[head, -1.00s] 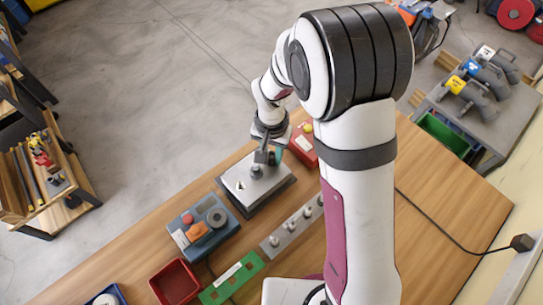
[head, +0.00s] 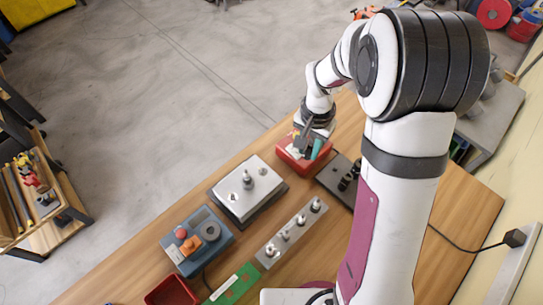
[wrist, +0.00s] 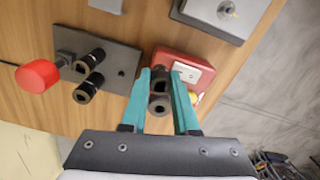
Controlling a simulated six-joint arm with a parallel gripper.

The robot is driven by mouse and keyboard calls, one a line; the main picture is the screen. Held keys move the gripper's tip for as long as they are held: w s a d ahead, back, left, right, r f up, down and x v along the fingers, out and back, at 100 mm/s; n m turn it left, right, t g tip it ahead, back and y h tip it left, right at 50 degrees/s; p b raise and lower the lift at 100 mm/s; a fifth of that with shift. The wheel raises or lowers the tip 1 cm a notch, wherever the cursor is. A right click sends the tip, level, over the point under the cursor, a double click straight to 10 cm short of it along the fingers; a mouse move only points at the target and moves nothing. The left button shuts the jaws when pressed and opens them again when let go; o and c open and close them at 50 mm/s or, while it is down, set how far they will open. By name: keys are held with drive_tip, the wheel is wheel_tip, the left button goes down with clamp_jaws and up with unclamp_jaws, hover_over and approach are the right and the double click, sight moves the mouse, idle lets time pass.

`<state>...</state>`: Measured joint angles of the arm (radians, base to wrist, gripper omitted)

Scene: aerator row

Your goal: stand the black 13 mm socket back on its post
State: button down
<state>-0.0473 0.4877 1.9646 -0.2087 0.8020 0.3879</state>
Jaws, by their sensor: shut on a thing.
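My gripper (wrist: 160,80) has teal fingers, which are shut on a black socket (wrist: 159,104) in the wrist view. In the head view my gripper (head: 311,146) is above the red box, and the held socket is hard to make out there. The dark plate (wrist: 118,62) is left of the gripper in the wrist view. In the head view the plate (head: 333,180) is right of the gripper, partly hidden by my arm.
The red box (wrist: 183,66) with a white label is behind the fingers. A red knob (wrist: 38,75) is beside the plate. In the head view, a silver block (head: 240,202) with one post, a metal strip (head: 270,252) with several posts and a blue-grey control box (head: 187,262) are on the bench.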

drive_tip(key=m, duration=0.2)
approach(336, 168)
drive_tip(key=shift+a, duration=0.2)
drive_tip(key=shift+d+f, duration=0.2)
drive_tip(key=shift+f, duration=2.4)
drive_tip(key=shift+f, duration=0.5)
drive_tip(key=shift+f, duration=0.7)
drive_tip(key=c, duration=0.6)
unclamp_jaws()
wheel_tip(336, 168, up, 6)
drive_tip(key=shift+r, duration=0.55)
